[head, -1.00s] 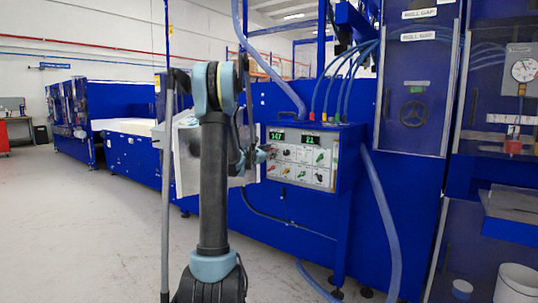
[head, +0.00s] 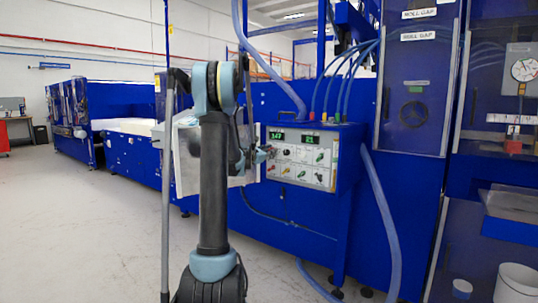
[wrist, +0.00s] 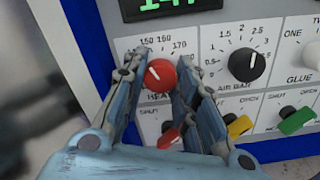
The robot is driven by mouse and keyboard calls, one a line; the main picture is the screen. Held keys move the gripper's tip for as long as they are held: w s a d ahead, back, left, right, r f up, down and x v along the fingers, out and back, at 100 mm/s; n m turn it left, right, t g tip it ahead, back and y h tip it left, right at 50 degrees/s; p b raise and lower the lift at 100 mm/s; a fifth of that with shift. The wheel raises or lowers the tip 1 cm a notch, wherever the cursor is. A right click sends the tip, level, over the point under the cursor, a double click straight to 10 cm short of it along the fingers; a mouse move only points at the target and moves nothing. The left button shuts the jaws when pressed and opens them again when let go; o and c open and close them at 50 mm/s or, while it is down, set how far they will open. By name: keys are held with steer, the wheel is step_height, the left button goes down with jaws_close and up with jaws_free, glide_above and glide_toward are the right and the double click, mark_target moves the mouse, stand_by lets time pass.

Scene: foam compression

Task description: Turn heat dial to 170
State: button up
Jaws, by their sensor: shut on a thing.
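The red heat dial (wrist: 161,76) is on the white control panel, with its white pointer mark tilted up and to the left. Numbers around it include 150 and 170; the mark lies left of the 170. My gripper (wrist: 160,62) has one finger on each side of the dial and is shut on it. The fingers hide part of the scale and the "HEAT" label. In the head view my gripper (head: 266,154) is at the panel's left edge. The green heat display (head: 277,136) above reads about 147; in the wrist view it is cut off at the top.
A black air bar dial (wrist: 247,64) sits close to the right of my gripper. Below are a red lever (wrist: 169,138), a yellow lever (wrist: 239,126) and a green lever (wrist: 296,120). A blue hose (head: 380,205) hangs right of the control box.

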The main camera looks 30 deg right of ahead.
steer(key=shift+w+m, duration=0.15)
steer(key=shift+m, duration=0.25)
steer(key=shift+f+m, duration=0.1)
steer(key=shift+m, duration=6.1)
steer(key=shift+s+a+m, duration=0.1)
steer(key=shift+s+m, duration=0.1)
steer(key=shift+m, duration=0.1)
steer(key=o, duration=0.8)
